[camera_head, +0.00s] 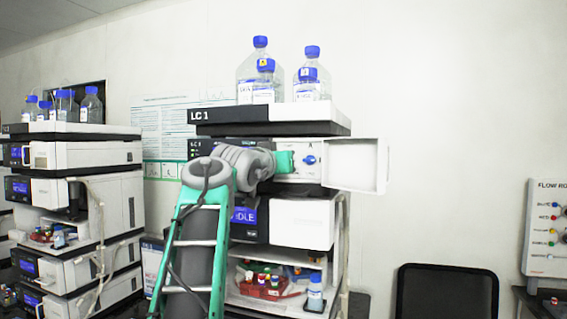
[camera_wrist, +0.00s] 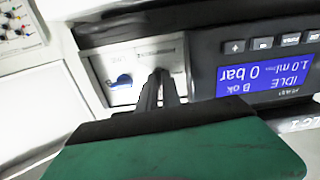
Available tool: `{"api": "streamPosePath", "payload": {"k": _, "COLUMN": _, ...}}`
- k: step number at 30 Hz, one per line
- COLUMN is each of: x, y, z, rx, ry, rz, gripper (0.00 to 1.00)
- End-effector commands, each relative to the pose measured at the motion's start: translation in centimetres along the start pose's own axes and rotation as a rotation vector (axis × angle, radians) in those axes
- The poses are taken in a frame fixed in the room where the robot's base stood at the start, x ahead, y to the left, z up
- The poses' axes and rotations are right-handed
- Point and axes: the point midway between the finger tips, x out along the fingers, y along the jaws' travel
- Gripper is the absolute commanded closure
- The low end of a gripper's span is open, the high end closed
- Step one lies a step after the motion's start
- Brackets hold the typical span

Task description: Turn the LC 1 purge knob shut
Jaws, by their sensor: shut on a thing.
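The LC 1 stack (camera_head: 262,115) stands in the middle of the head view. One module's front door hangs open to the right, showing a white panel (camera_head: 299,171). A blue knob (camera_head: 310,159) on this panel shows just right of my gripper (camera_head: 288,161). In the wrist view, the blue knob (camera_wrist: 121,82) is left of my fingers (camera_wrist: 160,90) and apart from them. My fingers are close together at the panel, shut on a small part that they hide. I cannot see whether it is the purge knob, or how it is turned.
The open door (camera_head: 356,166) juts out right of the panel. A display (camera_wrist: 266,76) reading 0 bar and IDLE sits beside my fingers. Bottles (camera_head: 311,82) stand on top of the stack. Another stack (camera_head: 85,155) is at left. A black chair (camera_head: 447,290) is lower right.

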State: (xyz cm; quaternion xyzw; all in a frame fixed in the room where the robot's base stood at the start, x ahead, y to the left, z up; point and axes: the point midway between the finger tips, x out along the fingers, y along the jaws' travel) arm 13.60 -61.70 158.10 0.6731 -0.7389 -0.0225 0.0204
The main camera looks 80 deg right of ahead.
Motion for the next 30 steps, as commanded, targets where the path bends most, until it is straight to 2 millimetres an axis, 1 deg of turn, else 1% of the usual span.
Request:
{"api": "streamPosePath", "payload": {"k": 7, "x": 0.03, "y": -0.03, "z": 0.07, "rx": 0.066, "ry": -0.001, "rz": 0.0, "gripper": 1.0}}
{"api": "streamPosePath", "payload": {"k": 20, "x": 0.02, "y": -0.02, "z": 0.03, "rx": 0.077, "ry": -0.001, "rz": 0.0, "gripper": 1.0}}
{"api": "streamPosePath", "payload": {"k": 21, "x": 0.01, "y": -0.02, "z": 0.03, "rx": 0.077, "ry": -0.001, "rz": 0.0, "gripper": 0.91}}
{"api": "streamPosePath", "payload": {"k": 28, "x": 0.01, "y": -0.01, "z": 0.02, "rx": 0.076, "ry": 0.0, "rz": 0.0, "gripper": 0.72}}
{"api": "streamPosePath", "payload": {"k": 29, "x": 0.01, "y": -0.01, "z": 0.02, "rx": 0.076, "ry": 0.0, "rz": 0.0, "gripper": 0.7}}
{"api": "streamPosePath", "payload": {"k": 30, "x": 0.01, "y": -0.01, "z": 0.01, "rx": 0.076, "ry": 0.0, "rz": 0.0, "gripper": 0.7}}
